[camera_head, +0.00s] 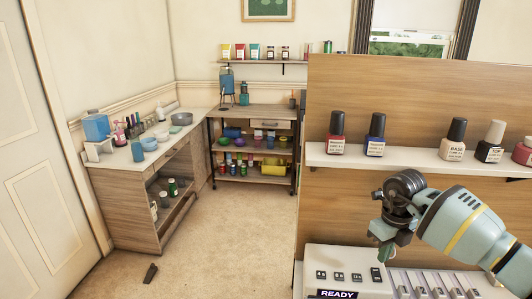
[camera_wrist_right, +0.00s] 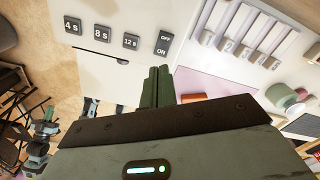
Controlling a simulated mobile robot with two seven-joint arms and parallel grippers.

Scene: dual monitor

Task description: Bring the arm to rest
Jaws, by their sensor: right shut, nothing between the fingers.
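My right gripper (camera_head: 385,256) hangs in front of the wooden panel at the right of the head view, above a white device (camera_head: 312,256). Its arm comes in from the right edge. In the right wrist view its two dark green fingers (camera_wrist_right: 158,85) are together with nothing between them. Beyond the fingertips, that view shows the device's white face with keys marked 4s, 8s and 12s and an OFF/ON switch (camera_wrist_right: 163,45). I cannot tell whether the fingertips touch the device. My left gripper does not show in the head view.
A white shelf (camera_head: 322,158) above the device holds several nail polish bottles, including a red one (camera_head: 336,134) and a blue one (camera_head: 375,136). A dark "READY" display (camera_head: 338,294) is at the device's front. Open floor (camera_head: 215,245) lies left of the panel, with counters beyond.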

